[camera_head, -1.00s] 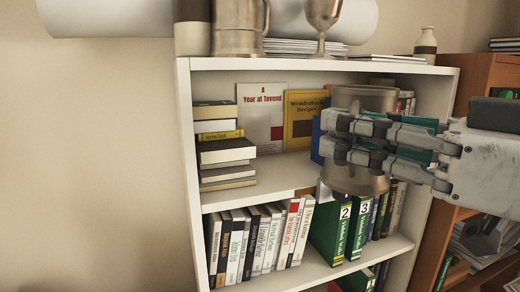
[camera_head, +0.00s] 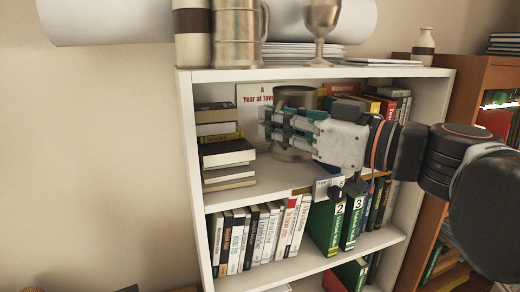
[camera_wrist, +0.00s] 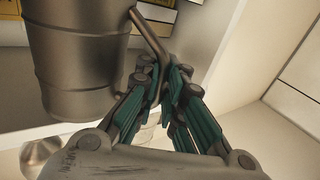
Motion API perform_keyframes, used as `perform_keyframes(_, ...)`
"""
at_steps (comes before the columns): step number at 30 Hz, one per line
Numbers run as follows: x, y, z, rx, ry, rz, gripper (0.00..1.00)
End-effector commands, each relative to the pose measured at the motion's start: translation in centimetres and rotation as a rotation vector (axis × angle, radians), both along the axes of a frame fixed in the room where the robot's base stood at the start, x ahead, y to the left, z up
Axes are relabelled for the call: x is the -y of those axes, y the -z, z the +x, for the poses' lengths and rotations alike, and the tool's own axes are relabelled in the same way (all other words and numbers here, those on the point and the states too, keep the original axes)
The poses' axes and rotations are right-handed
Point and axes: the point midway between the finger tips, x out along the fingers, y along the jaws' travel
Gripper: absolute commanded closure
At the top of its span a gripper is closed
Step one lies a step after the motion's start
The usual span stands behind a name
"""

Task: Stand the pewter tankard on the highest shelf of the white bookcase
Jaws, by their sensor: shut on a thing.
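The pewter tankard (camera_head: 295,97) is inside the upper compartment of the white bookcase (camera_head: 188,150), upright and partly hidden behind my gripper (camera_head: 273,124). In the wrist view the tankard (camera_wrist: 75,65) fills the upper left, with its handle (camera_wrist: 150,38) running down to the fingers. My gripper (camera_wrist: 158,78) is shut on that handle. I cannot tell whether the tankard's base touches the shelf board (camera_head: 275,183).
A similar tankard (camera_head: 236,35), a goblet (camera_head: 321,18) and a bottle (camera_head: 424,45) stand on the bookcase top. Stacked books (camera_head: 226,155) are left of the held tankard. More books (camera_head: 390,100) stand right. Bare shelf lies in front.

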Motion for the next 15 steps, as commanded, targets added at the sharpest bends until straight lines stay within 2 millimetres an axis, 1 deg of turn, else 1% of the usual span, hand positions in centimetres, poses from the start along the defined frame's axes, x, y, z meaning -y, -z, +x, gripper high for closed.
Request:
perform_keyframes(1,-0.3,-0.2,1.0,0.001,-0.003,0.001,1.00)
perform_keyframes(7,-1.4,-0.1,4.4,0.001,-0.003,0.001,1.00)
perform_keyframes(9,-1.3,1.3,4.2,0.000,-0.001,0.000,1.00)
perform_keyframes(11,-1.2,2.1,4.2,0.000,0.000,0.000,1.00)
perform_keyframes(15,-1.2,3.2,4.2,0.001,0.000,0.001,1.00)
